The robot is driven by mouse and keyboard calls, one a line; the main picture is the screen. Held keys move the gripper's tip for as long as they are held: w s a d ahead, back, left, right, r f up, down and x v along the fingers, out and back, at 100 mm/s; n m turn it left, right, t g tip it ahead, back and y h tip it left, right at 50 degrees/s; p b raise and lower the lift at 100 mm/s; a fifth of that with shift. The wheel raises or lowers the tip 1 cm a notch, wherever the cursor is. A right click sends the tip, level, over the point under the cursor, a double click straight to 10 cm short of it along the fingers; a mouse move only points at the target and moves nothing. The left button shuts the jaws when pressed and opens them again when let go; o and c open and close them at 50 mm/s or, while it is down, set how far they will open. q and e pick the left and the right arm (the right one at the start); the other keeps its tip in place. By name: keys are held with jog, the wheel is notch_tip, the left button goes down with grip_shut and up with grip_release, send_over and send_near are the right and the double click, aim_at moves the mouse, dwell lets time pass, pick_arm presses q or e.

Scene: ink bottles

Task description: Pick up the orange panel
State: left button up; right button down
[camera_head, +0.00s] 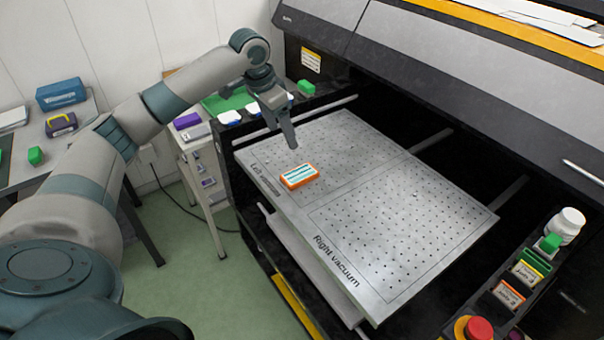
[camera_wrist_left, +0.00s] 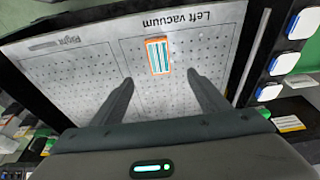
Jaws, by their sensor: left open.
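The orange panel (camera_head: 299,176) is a small flat orange piece with pale and teal stripes. It lies on the left vacuum area of the perforated metal bed (camera_head: 400,225), near the front edge. It also shows in the left wrist view (camera_wrist_left: 158,56), beyond the gap between my fingertips. My left gripper (camera_head: 293,150) is above the bed, just behind the panel in the head view. In the left wrist view my left gripper (camera_wrist_left: 159,80) has its two fingers spread, with nothing between them. My right gripper is not in view.
The dark printer housing (camera_head: 450,70) rises behind the bed. A control strip with a red button (camera_head: 478,328) and a white bottle (camera_head: 567,224) is at the right. A side cart (camera_head: 200,160) with a purple box (camera_head: 187,120) stands left. The right vacuum area is clear.

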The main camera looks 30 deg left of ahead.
pick_arm(q)
jog(key=p, duration=0.4)
send_over(293, 176)
notch_tip(293, 176, down, 11)
jog(key=shift+s+r, duration=0.1)
jog(key=shift+f, duration=0.5)
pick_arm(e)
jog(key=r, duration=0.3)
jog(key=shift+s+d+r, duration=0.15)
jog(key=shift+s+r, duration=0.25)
